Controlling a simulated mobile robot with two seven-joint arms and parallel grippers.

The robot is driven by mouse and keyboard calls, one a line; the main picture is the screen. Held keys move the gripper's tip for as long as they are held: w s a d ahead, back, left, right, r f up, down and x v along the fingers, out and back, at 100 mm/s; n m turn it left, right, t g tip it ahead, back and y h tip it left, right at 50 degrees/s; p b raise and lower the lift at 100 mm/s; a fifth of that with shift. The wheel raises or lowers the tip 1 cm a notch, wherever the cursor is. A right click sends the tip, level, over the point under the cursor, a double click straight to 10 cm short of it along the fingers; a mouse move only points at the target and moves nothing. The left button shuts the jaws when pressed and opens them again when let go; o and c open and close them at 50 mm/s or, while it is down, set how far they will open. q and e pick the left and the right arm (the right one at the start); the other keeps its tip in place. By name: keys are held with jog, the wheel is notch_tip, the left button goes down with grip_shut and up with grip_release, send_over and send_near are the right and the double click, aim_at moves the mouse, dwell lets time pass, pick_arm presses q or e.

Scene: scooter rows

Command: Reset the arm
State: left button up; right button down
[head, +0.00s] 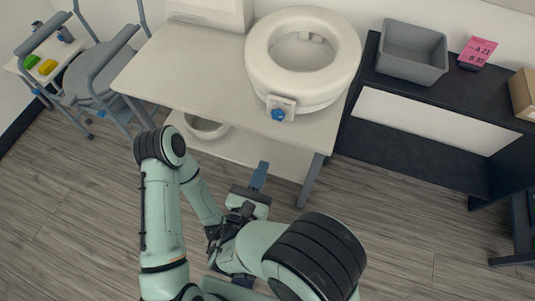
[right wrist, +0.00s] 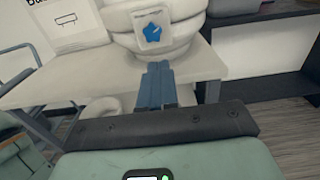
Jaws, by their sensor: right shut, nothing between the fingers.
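My right gripper (head: 259,172) points at the front of the white table, low and close to its front edge. Its two blue-grey fingers are together with nothing between them; they also show shut in the right wrist view (right wrist: 156,80). My left arm (head: 160,195) comes in from the left, bends at the elbow and runs down behind my right arm. The left gripper's fingers cannot be made out there.
A white table (head: 170,75) carries a raised toilet seat (head: 260,50) with a blue knob (head: 278,114). A commode chair (head: 95,75) stands left.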

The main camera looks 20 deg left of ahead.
jog(key=shift+s, duration=0.35)
dwell(0.3)
